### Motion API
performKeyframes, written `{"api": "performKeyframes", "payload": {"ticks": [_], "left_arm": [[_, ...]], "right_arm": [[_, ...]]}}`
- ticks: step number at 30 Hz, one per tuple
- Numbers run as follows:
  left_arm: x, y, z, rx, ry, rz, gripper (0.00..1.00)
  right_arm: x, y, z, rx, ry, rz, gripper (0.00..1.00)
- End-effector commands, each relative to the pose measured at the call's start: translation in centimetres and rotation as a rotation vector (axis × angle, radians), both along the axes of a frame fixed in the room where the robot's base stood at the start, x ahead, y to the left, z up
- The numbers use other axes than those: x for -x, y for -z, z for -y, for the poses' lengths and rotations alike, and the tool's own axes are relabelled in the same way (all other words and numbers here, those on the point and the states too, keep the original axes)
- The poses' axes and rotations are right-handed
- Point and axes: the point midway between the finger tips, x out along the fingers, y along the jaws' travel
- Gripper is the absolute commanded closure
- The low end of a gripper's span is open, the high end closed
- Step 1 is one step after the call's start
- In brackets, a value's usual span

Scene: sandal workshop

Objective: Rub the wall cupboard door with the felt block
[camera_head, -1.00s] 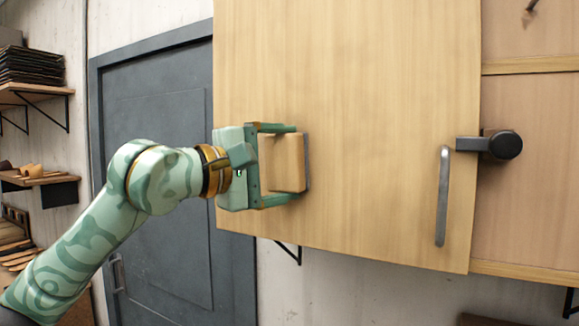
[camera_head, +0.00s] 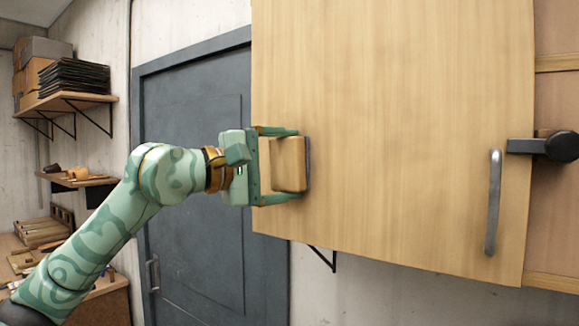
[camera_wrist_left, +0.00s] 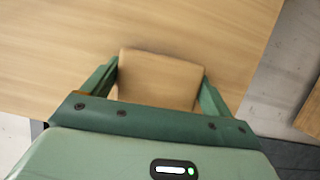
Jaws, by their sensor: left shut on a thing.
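The wall cupboard door (camera_head: 400,130) is a large pale wooden panel with a grey vertical handle (camera_head: 493,203) near its lower right. The felt block (camera_head: 289,164) is a wooden block with a thin dark layer on the side facing the door. My left gripper (camera_head: 297,163) is shut on the block, one finger above and one below, at the left part of the door. The dark face appears to be against the door, though exact contact is hard to tell. In the left wrist view the block (camera_wrist_left: 160,80) sits between both fingers before the door (camera_wrist_left: 60,50). My right gripper is not in view.
A dark knob on a bar (camera_head: 560,146) sticks out right of the door's edge. A grey room door (camera_head: 195,170) stands behind my left arm. Wall shelves (camera_head: 75,100) with boxes and dark sheets are at the far left. Free wall lies below the cupboard.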

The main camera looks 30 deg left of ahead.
Motion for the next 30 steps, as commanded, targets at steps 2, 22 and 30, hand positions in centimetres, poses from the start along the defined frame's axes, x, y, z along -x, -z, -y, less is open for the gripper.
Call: {"api": "performKeyframes", "payload": {"ticks": [2, 22, 30], "left_arm": [[0.0, -0.8, 0.0, 0.0, 0.0, 0.002, 0.32], [0.1, -2.9, 3.2, -0.001, 0.003, 0.001, 0.32], [0.2, -2.9, 4.4, -0.001, 0.002, 0.002, 0.32]], "right_arm": [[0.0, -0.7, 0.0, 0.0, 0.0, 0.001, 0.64], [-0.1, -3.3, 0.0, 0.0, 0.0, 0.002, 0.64], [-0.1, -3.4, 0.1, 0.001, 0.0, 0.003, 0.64]]}}
